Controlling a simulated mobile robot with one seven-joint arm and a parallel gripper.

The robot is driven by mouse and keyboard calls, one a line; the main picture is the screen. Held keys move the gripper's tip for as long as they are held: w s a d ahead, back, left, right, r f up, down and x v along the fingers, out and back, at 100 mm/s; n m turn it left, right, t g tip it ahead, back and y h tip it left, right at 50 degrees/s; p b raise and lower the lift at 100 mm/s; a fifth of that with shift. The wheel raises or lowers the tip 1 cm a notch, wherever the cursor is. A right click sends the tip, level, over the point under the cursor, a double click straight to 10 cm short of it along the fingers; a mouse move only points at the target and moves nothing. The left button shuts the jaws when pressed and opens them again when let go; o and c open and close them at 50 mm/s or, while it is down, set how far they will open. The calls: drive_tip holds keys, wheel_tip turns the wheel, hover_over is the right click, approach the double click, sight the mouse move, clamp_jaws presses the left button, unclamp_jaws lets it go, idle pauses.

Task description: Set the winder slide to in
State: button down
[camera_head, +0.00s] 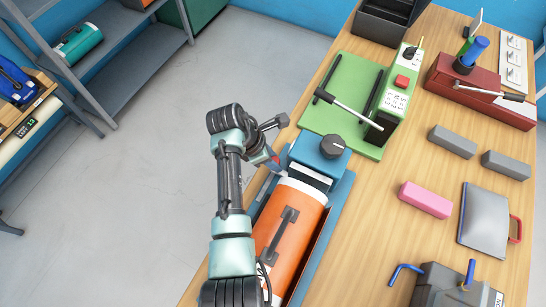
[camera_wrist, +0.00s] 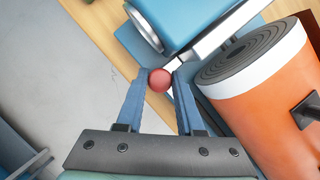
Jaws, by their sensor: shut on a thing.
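The winder is a blue unit (camera_head: 318,153) with a round dark knob on top, at the near left part of the bench; its blue body (camera_wrist: 185,20) fills the top of the wrist view. My gripper (camera_head: 272,163) is at the winder's left side. In the wrist view my gripper (camera_wrist: 161,76) has its two blue fingers closed around a small red ball knob (camera_wrist: 160,80), beside the winder's body. The knob's stem and the slide's travel are mostly hidden, so I cannot tell its setting.
A green press (camera_head: 340,105) with a long lever stands behind. Grey blocks (camera_head: 452,140) and a pink block (camera_head: 425,199) lie to the right.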

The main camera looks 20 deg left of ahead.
drive_tip(key=s+p, duration=0.4)
drive_tip(key=shift+a+r, duration=0.2)
drive_tip(key=shift+a, duration=0.2)
drive_tip(key=shift+s, duration=0.3)
drive_tip(key=shift+s+a+f, duration=0.1)
drive_tip(key=shift+f, duration=0.2)
drive_tip(key=c, duration=0.5)
unclamp_jaws()
drive_tip(key=shift+s+r, duration=0.1)
drive_tip(key=shift+s, duration=0.05)
drive_tip(key=shift+c, duration=0.2)
drive_tip(key=shift+w, duration=0.2)
